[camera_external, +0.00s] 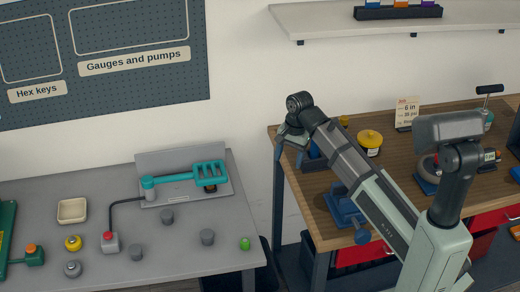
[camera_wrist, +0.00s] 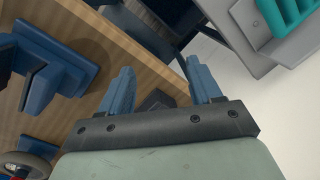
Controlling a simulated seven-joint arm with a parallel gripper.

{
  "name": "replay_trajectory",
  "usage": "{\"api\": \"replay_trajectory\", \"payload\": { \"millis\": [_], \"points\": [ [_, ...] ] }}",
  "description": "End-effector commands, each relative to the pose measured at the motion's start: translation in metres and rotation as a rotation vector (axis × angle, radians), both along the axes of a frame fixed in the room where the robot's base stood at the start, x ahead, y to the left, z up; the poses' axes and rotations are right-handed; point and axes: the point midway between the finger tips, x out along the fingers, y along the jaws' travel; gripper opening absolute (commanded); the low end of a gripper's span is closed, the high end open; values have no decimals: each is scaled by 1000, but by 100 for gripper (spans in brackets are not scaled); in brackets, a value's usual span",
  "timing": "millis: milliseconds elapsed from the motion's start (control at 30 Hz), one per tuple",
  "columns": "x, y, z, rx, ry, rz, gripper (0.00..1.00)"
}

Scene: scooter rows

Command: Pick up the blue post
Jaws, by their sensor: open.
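No single plain blue post stands out. A blue vise-like fixture (camera_external: 341,203) with a rounded blue end sits near the front left of the wooden bench, and blue angular parts (camera_wrist: 58,72) show at left in the wrist view. A small blue piece (camera_external: 373,4), cut by the top edge, sits in a dark rack on the wall shelf. I cannot tell which is the post. My gripper (camera_external: 291,150) is above the bench's left edge. In the wrist view its two blue fingers (camera_wrist: 160,90) are spread apart with nothing held between them.
The shelf (camera_external: 330,20) overhangs behind.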

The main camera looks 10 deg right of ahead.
Motion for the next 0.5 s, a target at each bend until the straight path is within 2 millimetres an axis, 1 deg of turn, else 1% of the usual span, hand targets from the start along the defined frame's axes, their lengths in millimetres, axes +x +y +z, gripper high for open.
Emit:
{"api": "replay_trajectory", "payload": {
  "millis": [33,100,200,367,500],
  "points": [
    [10,-20,11,8,-16,-35,64],
    [19,-41,24,17,-33,-72,64],
    [29,-68,41,29,-58,-118,64],
    [41,-104,65,46,-96,-169,64],
    [48,-131,86,58,-140,-159,64]
  ]
}}
